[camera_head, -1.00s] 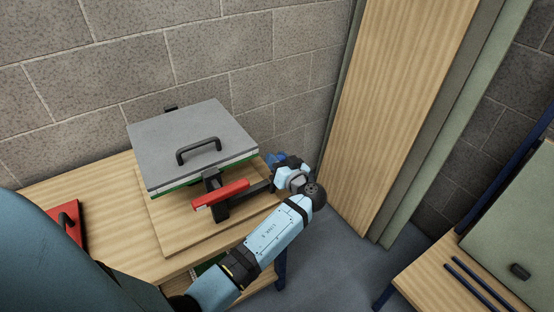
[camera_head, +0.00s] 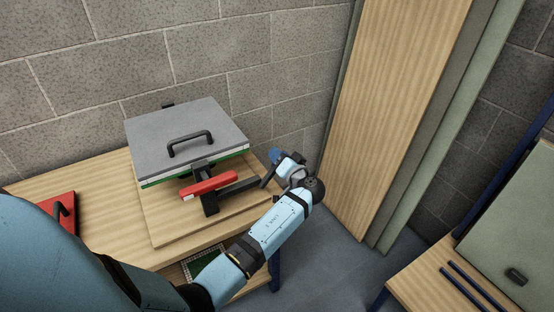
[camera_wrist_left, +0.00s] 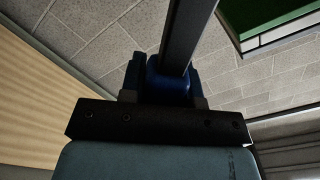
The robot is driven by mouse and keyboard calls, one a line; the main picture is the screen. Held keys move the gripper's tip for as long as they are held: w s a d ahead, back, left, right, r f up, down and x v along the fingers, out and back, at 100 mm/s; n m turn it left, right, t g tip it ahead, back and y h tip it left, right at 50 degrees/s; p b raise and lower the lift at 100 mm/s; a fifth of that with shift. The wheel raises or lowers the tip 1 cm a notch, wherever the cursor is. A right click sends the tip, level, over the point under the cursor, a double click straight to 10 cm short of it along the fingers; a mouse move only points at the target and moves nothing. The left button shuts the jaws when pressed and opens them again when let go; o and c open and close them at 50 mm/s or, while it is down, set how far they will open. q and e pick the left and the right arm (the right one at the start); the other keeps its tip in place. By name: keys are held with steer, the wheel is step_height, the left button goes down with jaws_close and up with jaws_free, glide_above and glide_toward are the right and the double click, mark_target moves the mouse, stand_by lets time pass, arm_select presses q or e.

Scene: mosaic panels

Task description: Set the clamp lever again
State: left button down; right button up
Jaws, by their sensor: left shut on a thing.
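The clamp stands at the front right edge of a grey press lid (camera_head: 185,130). Its red-sleeved lever (camera_head: 207,186) lies roughly level, pointing front left. A dark bar (camera_head: 238,188) runs beside it toward my left gripper (camera_head: 270,168). In the left wrist view a dark bar (camera_wrist_left: 190,30) passes between the blue fingers of my left gripper (camera_wrist_left: 168,78), which is shut on it. The exact grip point is hidden in the head view. The lid lies over a green and white layered panel (camera_head: 190,171). My right gripper is out of view.
The wooden bench (camera_head: 110,205) carries the press, with a red triangular piece (camera_head: 62,212) at its left. A green grid panel (camera_head: 207,264) lies below the bench. Tall boards (camera_head: 395,100) lean at right, near a second table (camera_head: 425,290). A block wall stands behind.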

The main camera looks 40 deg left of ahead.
arm_select(q)
steer(key=shift+w+d+f+m+b, duration=0.2)
steer(key=shift+w+f+m, duration=0.25)
steer(key=shift+f+m, duration=0.45)
steer(key=shift+w+d+f+m+b, duration=0.1)
steer(key=shift+w+f+m+b, duration=0.4)
steer(key=shift+m, duration=0.75)
steer(key=shift+w+d+f+m+b, duration=0.15)
steer(key=shift+w+f+m, duration=0.2)
steer(key=shift+f+m, duration=0.6)
steer(key=c, duration=0.8)
jaws_free()
steer(key=shift+c, duration=0.2)
steer(key=shift+d+f, duration=0.1)
steer(key=shift+d, duration=0.05)
